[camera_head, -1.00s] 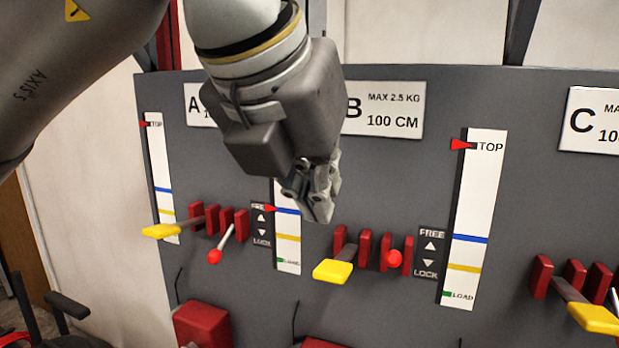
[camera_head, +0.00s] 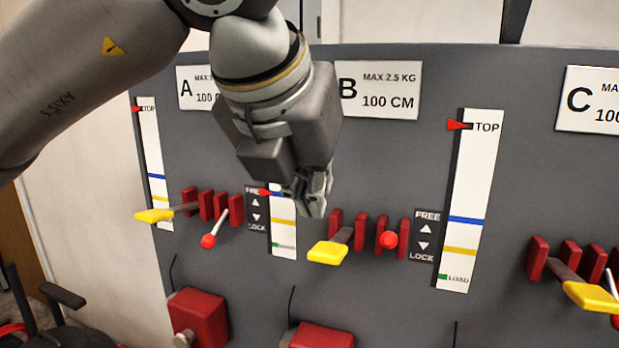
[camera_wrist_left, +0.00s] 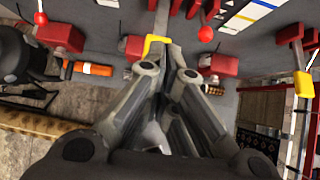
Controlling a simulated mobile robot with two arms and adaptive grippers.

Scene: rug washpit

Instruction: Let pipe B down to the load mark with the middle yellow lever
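The middle yellow lever (camera_head: 328,252) sticks out under the B sign (camera_head: 378,90); its yellow end (camera_wrist_left: 155,45) shows just beyond my fingers in the left wrist view. My left gripper (camera_head: 314,208) is above this lever, apart from it in the head view, its fingers together and apparently empty. B's scale (camera_head: 285,238) is left of the lever. Its red pointer (camera_head: 265,193) is near the blue line, well above the green load mark (camera_head: 276,245); my gripper hides the scale's top. B's red-knobbed lever (camera_head: 389,239) points outward beside a FREE/LOCK plate (camera_head: 425,235). My right gripper is out of view.
A's yellow lever (camera_head: 154,215) and red knob (camera_head: 208,241) are to the left. C's yellow lever (camera_head: 590,296) is to the right. Red boxes (camera_head: 199,318) jut out below. A chair (camera_head: 45,310) stands at lower left.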

